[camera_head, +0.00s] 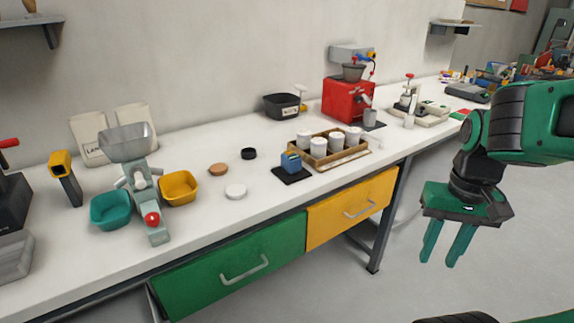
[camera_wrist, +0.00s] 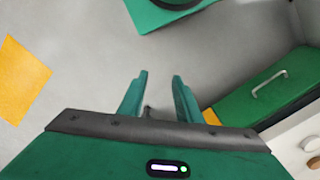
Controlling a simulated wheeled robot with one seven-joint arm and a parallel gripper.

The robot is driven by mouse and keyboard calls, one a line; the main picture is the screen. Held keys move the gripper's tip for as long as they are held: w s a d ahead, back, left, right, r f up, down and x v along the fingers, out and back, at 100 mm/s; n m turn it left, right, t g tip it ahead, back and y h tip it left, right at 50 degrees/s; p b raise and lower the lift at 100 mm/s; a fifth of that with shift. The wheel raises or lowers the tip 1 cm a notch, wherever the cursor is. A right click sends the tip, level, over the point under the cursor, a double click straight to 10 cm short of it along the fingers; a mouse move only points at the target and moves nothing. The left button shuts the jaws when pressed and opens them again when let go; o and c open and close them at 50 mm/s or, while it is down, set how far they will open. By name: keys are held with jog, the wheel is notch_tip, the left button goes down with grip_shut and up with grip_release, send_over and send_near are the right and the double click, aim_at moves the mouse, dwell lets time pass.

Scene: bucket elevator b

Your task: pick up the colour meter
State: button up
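A small blue device (camera_head: 291,161) sits on a black pad (camera_head: 294,175) near the front edge of the white bench, left of a wooden tray of white cups. It may be the colour meter, but its markings are too small to read. A yellow and black handheld device (camera_head: 64,178) stands upright at the bench's left; I cannot tell whether that is the meter instead. My gripper (camera_head: 438,262) is open and empty, pointing down over the floor to the right of the bench, well apart from both devices. In the wrist view my gripper (camera_wrist: 159,78) shows nothing between its fingers.
The wooden tray (camera_head: 342,159) holds several cups. A red machine (camera_head: 347,101) stands behind it. A white lid (camera_head: 236,191) and a black ring (camera_head: 249,153) lie left of the blue device. Green (camera_head: 237,271) and yellow (camera_head: 352,209) drawers are shut below.

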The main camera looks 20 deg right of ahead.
jog(key=shift+d, duration=0.1)
jog(key=o, duration=0.6)
jog(key=shift+s+r, duration=0.15)
jog(key=shift+s, duration=0.15)
jog(key=shift+c, duration=0.2)
jog(key=shift+o, duration=0.8)
jog(key=shift+w, duration=0.2)
jog(key=n+t+y, duration=0.4)
jog(key=n+t, duration=0.6)
jog(key=t, duration=0.3)
send_near(291, 160)
jog(key=shift+w+d+f, duration=0.25)
jog(key=shift+w+f, duration=0.3)
jog(key=shift+f, duration=0.05)
jog(key=shift+w+d+f, duration=0.2)
jog(key=shift+w+f, duration=0.4)
jog(key=shift+t, duration=0.3)
jog(key=shift+x, duration=5.35)
